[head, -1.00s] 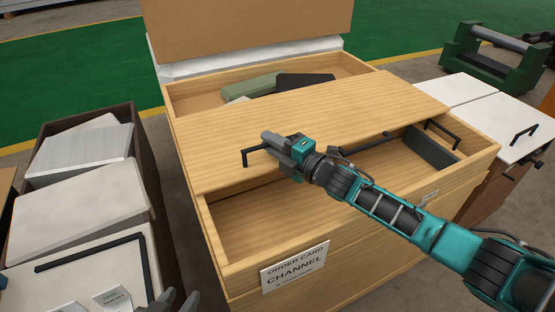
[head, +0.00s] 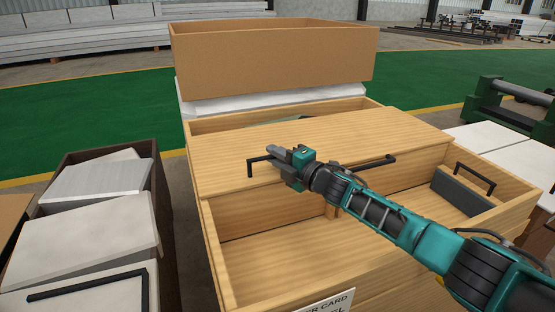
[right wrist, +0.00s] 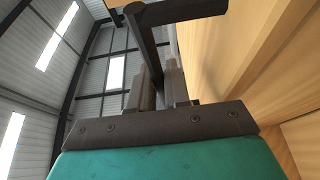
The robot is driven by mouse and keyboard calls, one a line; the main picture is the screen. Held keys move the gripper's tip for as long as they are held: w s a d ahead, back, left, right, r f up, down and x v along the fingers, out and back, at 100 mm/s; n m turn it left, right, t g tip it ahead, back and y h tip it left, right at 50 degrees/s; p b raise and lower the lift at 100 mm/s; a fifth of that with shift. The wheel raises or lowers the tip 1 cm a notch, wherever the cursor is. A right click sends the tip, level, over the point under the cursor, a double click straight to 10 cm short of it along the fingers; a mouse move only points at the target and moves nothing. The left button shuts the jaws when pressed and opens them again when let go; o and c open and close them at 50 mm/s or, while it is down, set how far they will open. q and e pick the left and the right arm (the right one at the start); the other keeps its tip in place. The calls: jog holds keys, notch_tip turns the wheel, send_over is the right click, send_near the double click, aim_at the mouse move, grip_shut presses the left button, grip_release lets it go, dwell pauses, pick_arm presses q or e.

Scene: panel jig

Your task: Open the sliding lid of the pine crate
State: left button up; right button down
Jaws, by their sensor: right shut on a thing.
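The pine crate (head: 222,262) stands in the middle of the head view. Its flat wooden lid (head: 320,138) covers the middle and back part, leaving a wide opening at the front and a narrow gap at the back. Black bar handles sit along the lid's front edge, at the left (head: 262,160) and farther right (head: 375,163). My right gripper (head: 278,151) is shut on the left handle. In the right wrist view the dark handle (right wrist: 148,38) passes between the fingers (right wrist: 156,88). My left gripper is out of view.
A grey panel with a black handle (head: 462,190) stands inside the crate's right end. A dark bin of pale slabs (head: 95,215) is at the left. A brown open box (head: 275,62) stands behind the crate. White-topped units (head: 520,160) are at the right.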

jog(key=c, duration=1.2)
grip_release()
jog(key=shift+o, duration=0.2)
jog(key=shift+s+d+p, duration=0.45)
jog(key=shift+s, duration=0.05)
pick_arm(q)
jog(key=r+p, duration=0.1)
jog(key=p, duration=0.1)
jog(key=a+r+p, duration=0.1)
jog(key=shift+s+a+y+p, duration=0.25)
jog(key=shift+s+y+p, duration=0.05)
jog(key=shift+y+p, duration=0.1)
pick_arm(e)
jog(key=v, duration=1.1)
jog(key=shift+s, duration=0.25)
jog(key=shift+d, duration=0.15)
